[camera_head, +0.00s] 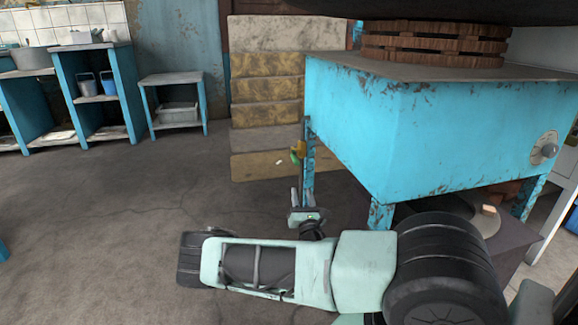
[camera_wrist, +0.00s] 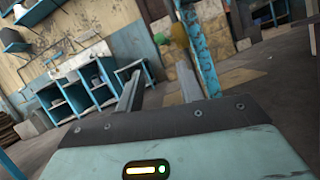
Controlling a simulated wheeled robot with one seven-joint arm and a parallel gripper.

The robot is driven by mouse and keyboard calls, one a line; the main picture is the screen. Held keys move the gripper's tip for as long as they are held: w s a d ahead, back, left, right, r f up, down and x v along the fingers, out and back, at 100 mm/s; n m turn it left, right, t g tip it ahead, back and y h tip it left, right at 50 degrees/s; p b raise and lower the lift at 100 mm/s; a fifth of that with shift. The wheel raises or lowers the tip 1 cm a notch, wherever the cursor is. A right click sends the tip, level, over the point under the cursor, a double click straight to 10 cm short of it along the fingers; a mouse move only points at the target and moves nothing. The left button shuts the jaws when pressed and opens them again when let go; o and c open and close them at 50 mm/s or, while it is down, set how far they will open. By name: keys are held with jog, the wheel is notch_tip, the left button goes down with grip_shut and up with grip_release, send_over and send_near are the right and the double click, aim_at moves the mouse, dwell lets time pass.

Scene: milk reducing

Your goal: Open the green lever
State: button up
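The small green lever (camera_head: 294,157) is beside a brass-coloured fitting (camera_head: 299,146) at the front left leg of the blue stove-like cabinet. I cannot tell exactly how these two parts join. My gripper (camera_head: 302,196) is below the lever in the head view, apart from it. In the wrist view my gripper (camera_wrist: 157,82) has its two fingers spread with nothing between them.
The blue cabinet (camera_head: 440,130) and its leg (camera_head: 309,165) stand close to the lever's right. Stacked stone-like steps (camera_head: 268,90) are behind. Blue shelves (camera_head: 100,90) and a small table (camera_head: 173,80) line the far left. The floor at left is clear.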

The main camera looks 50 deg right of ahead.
aim_at(295, 159)
jog(key=b+x, duration=0.5)
jog(key=x, duration=0.9)
jog(key=shift+w+d, duration=0.1)
jog(key=shift+d, duration=0.1)
jog(key=shift+w+d+r, duration=0.3)
jog(key=shift+w+d, duration=0.05)
jog(key=shift+w, duration=0.15)
grip_shut()
